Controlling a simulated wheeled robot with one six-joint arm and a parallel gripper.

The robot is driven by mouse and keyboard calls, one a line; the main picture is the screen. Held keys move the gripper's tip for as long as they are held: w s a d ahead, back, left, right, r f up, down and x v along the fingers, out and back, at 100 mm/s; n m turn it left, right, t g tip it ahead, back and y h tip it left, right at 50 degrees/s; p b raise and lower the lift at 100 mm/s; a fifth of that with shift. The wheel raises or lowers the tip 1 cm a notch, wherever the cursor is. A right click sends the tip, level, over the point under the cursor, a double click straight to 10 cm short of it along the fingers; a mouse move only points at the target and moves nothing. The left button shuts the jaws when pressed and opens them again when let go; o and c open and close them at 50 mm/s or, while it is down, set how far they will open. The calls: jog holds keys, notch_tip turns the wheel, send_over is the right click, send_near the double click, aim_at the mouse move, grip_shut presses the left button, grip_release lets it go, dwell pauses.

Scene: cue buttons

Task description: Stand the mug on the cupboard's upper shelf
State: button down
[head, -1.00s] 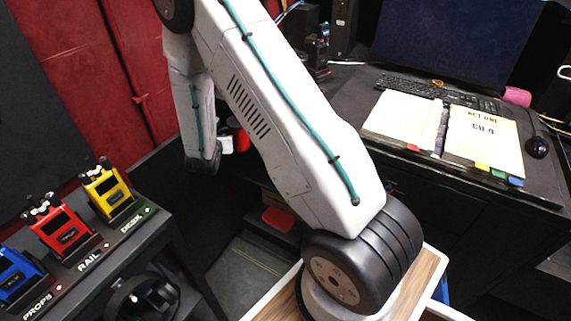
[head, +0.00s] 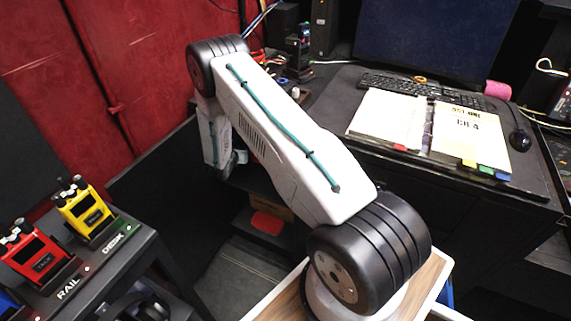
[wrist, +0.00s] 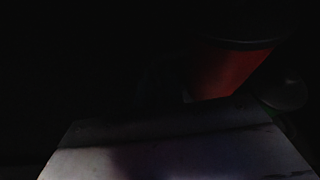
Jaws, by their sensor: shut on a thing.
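The red mug (wrist: 230,72) shows in the very dark wrist view, close to the camera, with a dark band above it. My gripper (head: 240,157) is low behind my arm in the head view, mostly hidden, and is shut on the mug. I cannot make out the mug in the head view now. The cupboard seems to be the dark open unit (head: 262,186) beside my gripper, left of the desk. My arm covers much of it, so I cannot tell whether the mug touches a shelf.
A red item (head: 267,222) lies low in the dark unit. The desk (head: 335,95) at right carries a keyboard, an open binder (head: 430,130) and a mouse. A black stand with yellow (head: 84,211) and red radios (head: 38,253) is at left. A red curtain hangs behind.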

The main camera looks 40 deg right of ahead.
jog(key=shift+d+f, duration=0.3)
jog(key=shift+f, duration=1.6)
jog(key=shift+d+f, duration=0.35)
jog(key=shift+f, duration=1.55)
jog(key=shift+d+f, duration=0.3)
jog(key=shift+f, duration=1.6)
jog(key=shift+f, duration=0.1)
jog(key=c, duration=1.5)
grip_release()
jog(key=v, duration=1.2)
jog(key=shift+w+a, duration=0.15)
